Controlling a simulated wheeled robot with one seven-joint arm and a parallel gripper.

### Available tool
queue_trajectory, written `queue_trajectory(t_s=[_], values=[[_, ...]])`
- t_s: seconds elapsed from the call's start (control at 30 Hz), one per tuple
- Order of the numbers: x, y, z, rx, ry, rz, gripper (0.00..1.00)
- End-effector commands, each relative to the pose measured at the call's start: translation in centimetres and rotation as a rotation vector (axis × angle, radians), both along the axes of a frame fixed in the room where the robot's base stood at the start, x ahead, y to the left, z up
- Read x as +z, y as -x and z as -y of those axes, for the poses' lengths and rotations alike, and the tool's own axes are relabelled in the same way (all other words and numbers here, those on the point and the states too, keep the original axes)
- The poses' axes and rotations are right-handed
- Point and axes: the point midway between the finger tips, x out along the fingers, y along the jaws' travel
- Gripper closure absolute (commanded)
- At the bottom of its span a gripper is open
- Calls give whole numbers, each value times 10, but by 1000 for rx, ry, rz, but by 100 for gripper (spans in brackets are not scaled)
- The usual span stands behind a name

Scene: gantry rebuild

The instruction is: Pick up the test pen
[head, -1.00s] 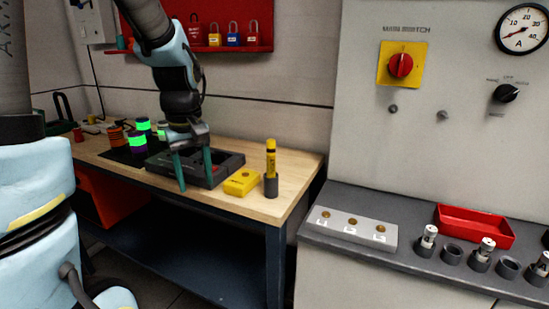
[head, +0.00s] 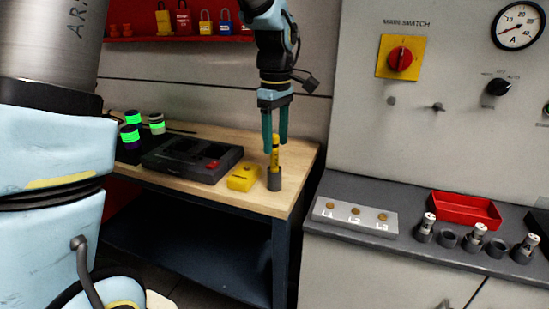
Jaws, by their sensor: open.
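The yellow test pen (head: 275,158) stands upright in a small dark grey round holder (head: 274,181) near the right end of the wooden workbench (head: 225,196). My gripper (head: 274,146) points down at the pen with its two green fingers apart. The fingertips reach about the height of the pen's upper part, and the pen's top shows between them. I cannot tell whether either finger touches the pen.
A yellow block (head: 243,178) lies just left of the holder. A dark tray (head: 192,160) sits further left, with green-banded spools (head: 131,138) beyond. A grey cabinet counter (head: 400,258) at right carries a red tray (head: 465,208), a labelled block (head: 355,217) and several fuses.

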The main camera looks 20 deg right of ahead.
Motion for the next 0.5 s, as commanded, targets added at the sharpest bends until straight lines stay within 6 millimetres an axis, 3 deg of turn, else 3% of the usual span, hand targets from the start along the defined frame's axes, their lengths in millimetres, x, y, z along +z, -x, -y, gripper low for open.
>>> queue_trajectory(t_s=[0.3,0.5], values=[[-41,-1,-3,0,-1,-3,38],[-49,-1,-3,-1,1,-1,38]])
